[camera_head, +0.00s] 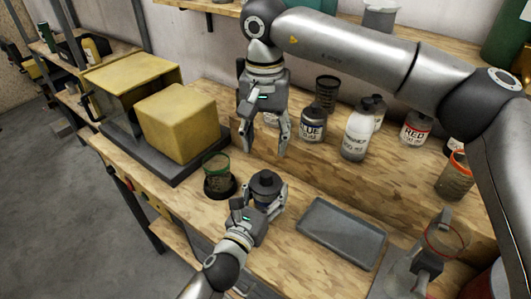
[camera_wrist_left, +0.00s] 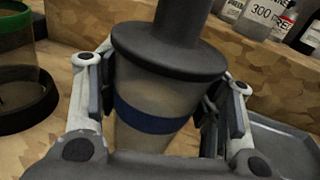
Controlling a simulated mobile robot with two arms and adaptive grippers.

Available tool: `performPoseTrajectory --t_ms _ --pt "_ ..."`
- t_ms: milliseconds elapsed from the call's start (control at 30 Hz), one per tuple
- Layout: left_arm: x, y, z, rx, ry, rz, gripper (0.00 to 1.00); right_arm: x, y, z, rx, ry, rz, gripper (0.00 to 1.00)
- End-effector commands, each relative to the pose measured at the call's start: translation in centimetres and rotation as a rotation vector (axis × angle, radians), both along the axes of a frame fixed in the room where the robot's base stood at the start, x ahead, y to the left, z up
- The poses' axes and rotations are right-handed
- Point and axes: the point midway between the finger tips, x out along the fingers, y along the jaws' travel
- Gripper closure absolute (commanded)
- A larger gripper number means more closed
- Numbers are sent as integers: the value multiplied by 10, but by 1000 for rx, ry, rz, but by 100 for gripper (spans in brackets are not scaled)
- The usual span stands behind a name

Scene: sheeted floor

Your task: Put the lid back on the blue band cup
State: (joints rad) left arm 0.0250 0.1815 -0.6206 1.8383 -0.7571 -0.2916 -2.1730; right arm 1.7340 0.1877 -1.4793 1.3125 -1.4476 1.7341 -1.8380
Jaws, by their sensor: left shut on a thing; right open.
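The blue band cup (camera_wrist_left: 155,112) is a pale, see-through cup with a dark blue band, standing between the fingers of my left gripper (camera_head: 261,206). My left gripper is shut on its sides; the fingers also show in the left wrist view (camera_wrist_left: 158,108). The dark lid (camera_head: 265,183), a disc with a knob on top, sits over the cup's mouth; it also shows in the left wrist view (camera_wrist_left: 165,55). I cannot tell whether it is fully seated. My right gripper (camera_head: 266,150) is open and empty, above and behind the lid, apart from it.
A green-rimmed cup (camera_head: 216,166) stands in a dark round holder left of the blue band cup. A grey tray (camera_head: 342,232) lies to the right. Bottles and jars, including a BLUE jar (camera_head: 312,125), stand on the raised shelf behind. A yellow block (camera_head: 178,122) is at left.

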Motion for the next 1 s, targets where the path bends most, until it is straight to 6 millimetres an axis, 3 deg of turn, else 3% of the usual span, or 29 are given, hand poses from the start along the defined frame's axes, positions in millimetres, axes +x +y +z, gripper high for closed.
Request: performPoseTrajectory --t_ms 400,433,600,1000 --pt "0 0 -1 -1 1 0 83 0 0 9 0 1 1 50" --pt "0 0 -1 -1 1 0 36 0 0 9 0 1 1 50" --pt "0 0 0 -1 1 0 15 0 0 9 0 1 1 50" --pt "-3 1 0 0 1 0 15 0 0 9 0 1 0 50"
